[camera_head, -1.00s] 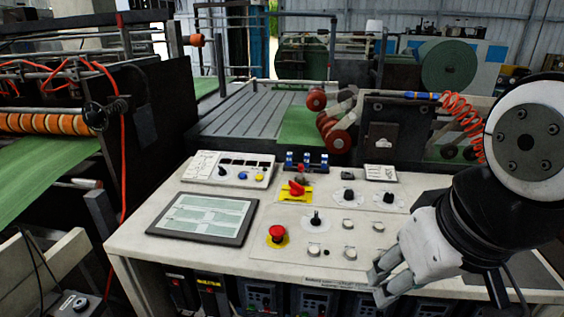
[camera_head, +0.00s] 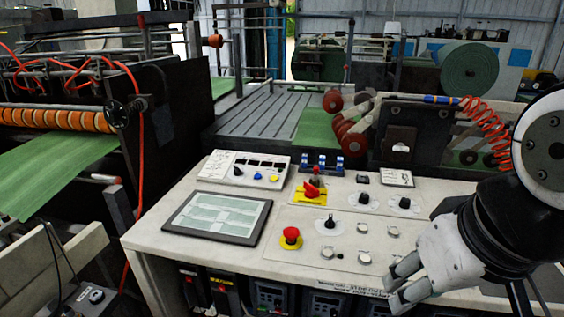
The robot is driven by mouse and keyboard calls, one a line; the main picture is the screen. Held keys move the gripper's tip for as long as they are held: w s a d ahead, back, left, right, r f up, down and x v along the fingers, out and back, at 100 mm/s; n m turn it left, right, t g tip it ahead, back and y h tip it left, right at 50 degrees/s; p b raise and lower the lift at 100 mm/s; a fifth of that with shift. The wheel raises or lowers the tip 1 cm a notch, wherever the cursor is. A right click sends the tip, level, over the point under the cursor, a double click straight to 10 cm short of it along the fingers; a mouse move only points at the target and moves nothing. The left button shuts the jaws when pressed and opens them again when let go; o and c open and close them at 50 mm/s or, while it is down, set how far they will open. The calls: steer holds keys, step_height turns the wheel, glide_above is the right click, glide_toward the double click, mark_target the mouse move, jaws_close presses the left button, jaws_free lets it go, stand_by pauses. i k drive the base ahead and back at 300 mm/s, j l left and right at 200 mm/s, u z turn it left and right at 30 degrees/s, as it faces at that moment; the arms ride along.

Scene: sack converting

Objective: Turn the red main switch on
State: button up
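The red main switch (camera_head: 313,189) is a red rotary handle on a yellow plate, near the back middle of the control desk. Its handle lies slanted across the plate. My gripper (camera_head: 396,288) is at the front right of the desk, well to the right of and nearer than the switch, and touches nothing that I can see. Its fingers point down and left. They look apart with nothing between them, though the view is partly side-on.
The control desk (camera_head: 158,236) also bears a red mushroom button (camera_head: 291,236) on yellow, a black selector knob (camera_head: 330,222), several small buttons and a tablet-like screen (camera_head: 219,216). Blue-topped switches (camera_head: 322,162) stand behind the main switch. A coiled red hose (camera_head: 484,122) hangs behind my arm.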

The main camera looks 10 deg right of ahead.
mark_target(311, 192)
steer(key=i+j, duration=0.2)
steer(key=j, duration=0.15)
steer(key=i+j+z, duration=0.1)
steer(key=j, duration=0.2)
steer(key=i+j, duration=0.25)
steer(key=i+j+z, duration=0.1)
steer(key=j, duration=0.35)
steer(key=i, duration=0.05)
